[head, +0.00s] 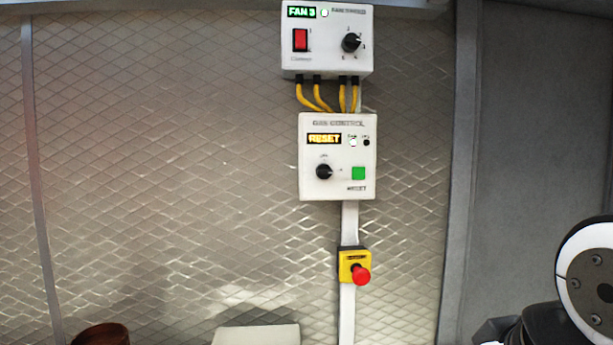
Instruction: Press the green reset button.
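Part of my arm shows at the lower right, well apart from the box. My gripper's fingers are not in view. Nothing covers the button.
A fan box (328,60) with a red switch and black knob hangs above, joined by yellow cables (312,95). A red emergency button on a yellow housing (347,257) sits below. A brown round object (101,335) and a pale block (256,336) stand at the bottom edge.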

